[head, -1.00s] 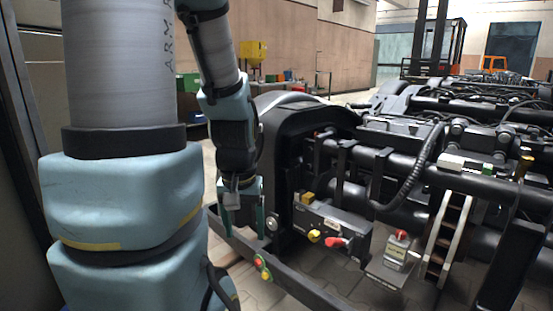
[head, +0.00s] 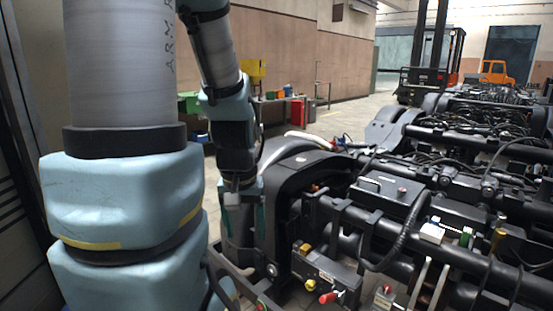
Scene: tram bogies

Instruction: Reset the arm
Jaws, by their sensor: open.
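My arm comes down from the top of the head view, pale blue and grey with black joints. My gripper (head: 241,232) hangs at its end, pointing down, with its teal fingers apart. I see nothing between the fingers. It is beside the left end of the black bogie frame (head: 285,190); I cannot tell whether it touches it. A box with a yellow knob (head: 309,286) and a red knob (head: 328,297) sits on the bogie, right of and below the gripper.
More bogies with pipes and cables (head: 470,130) fill the right side. A forklift (head: 428,75) and an orange vehicle (head: 496,71) stand at the back. A workbench with a red box (head: 297,110) lines the wall. Open floor (head: 365,110) lies behind the bogies.

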